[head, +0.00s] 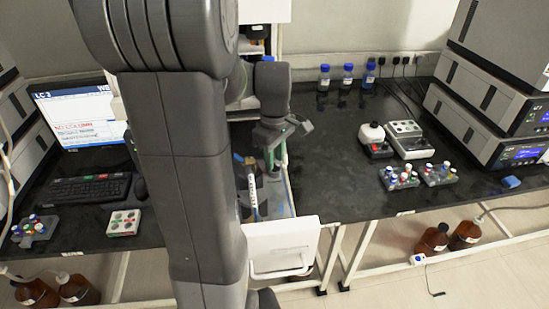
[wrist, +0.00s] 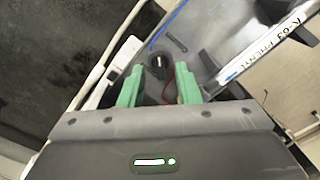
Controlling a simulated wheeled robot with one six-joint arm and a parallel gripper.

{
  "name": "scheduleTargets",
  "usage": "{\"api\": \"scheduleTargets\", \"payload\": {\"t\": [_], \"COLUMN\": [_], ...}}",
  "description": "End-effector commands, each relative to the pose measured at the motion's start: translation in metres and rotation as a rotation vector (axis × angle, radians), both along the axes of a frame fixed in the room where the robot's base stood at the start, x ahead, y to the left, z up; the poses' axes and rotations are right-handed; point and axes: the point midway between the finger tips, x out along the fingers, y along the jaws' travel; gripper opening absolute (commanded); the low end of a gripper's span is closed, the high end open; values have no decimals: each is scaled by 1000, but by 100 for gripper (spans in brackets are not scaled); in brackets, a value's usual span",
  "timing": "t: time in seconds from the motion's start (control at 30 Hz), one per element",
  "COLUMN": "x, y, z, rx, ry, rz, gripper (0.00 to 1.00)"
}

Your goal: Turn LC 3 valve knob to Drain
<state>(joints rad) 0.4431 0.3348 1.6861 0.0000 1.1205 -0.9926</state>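A black round knob (wrist: 159,61) with a pale pointer mark sits on a grey panel in the wrist view. My gripper (wrist: 159,75) has green fingers, apart, with the knob showing between and just beyond their tips. I cannot tell whether either finger touches it. A dark red line shows beside the knob. In the head view my gripper (head: 279,156) points down into an open drawer (head: 283,246). The knob is hidden there, and no Drain label is readable. A screen reading LC 3 (head: 80,118) stands at left.
Vial racks (head: 399,177) and blue-capped bottles (head: 347,78) stand on the right bench, which has bare room (head: 325,160).

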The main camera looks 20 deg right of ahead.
Motion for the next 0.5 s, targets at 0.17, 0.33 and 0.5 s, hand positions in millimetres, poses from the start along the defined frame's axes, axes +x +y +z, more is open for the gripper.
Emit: {"api": "scheduleTargets", "payload": {"t": [0.17,0.33,0.5], "x": [0,0,0], "y": [0,0,0], "z": [-11,-12,-12], "rx": [0,0,0], "ry": [0,0,0], "rz": [0,0,0], "gripper": [30,30,16]}}
